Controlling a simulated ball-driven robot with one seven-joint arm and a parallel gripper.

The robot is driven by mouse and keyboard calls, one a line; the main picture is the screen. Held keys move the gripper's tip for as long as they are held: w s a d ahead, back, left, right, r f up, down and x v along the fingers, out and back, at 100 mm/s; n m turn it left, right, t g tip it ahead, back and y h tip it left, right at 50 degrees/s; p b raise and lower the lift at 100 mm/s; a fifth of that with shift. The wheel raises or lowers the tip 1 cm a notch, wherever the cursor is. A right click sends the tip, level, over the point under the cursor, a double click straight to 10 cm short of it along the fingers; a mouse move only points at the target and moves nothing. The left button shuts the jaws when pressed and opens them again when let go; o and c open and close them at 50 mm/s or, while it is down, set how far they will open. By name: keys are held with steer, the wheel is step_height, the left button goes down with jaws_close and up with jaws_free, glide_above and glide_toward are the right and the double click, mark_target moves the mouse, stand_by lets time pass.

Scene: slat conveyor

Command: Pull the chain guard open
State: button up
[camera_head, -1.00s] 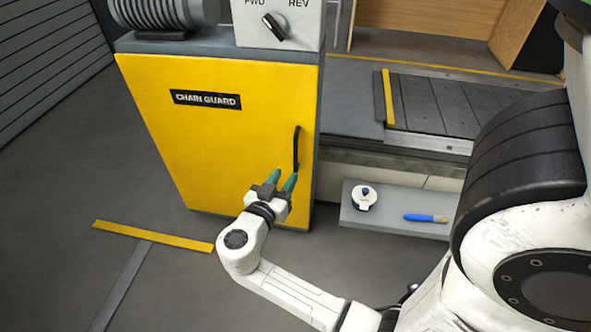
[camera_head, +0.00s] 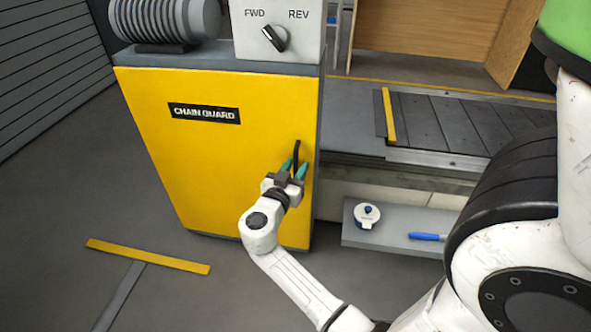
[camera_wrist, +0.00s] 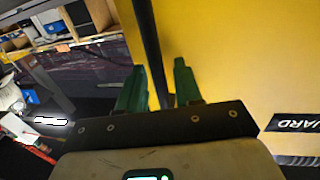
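The chain guard (camera_head: 215,155) is a yellow door with a black label, and it looks shut on its grey cabinet. Its black vertical handle (camera_head: 296,156) is near the door's right edge. My gripper (camera_head: 294,169) is at the handle's lower part, which the fingers partly hide. In the wrist view my gripper (camera_wrist: 160,88) has its two green fingers apart, and the handle (camera_wrist: 149,45) runs down between them, closer to the left finger. The chain guard also fills the right of the wrist view (camera_wrist: 230,55). I see no finger closed on the handle.
A control box with a FWD/REV knob (camera_head: 275,38) and a motor (camera_head: 165,20) sit on the cabinet. A slat conveyor (camera_head: 450,122) lies to the right. A low shelf (camera_head: 390,238) below it holds a white round container (camera_head: 366,214) and a blue item (camera_head: 427,237).

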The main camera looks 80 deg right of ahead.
steer(key=shift+d, duration=0.2)
jaws_close()
stand_by(0.5)
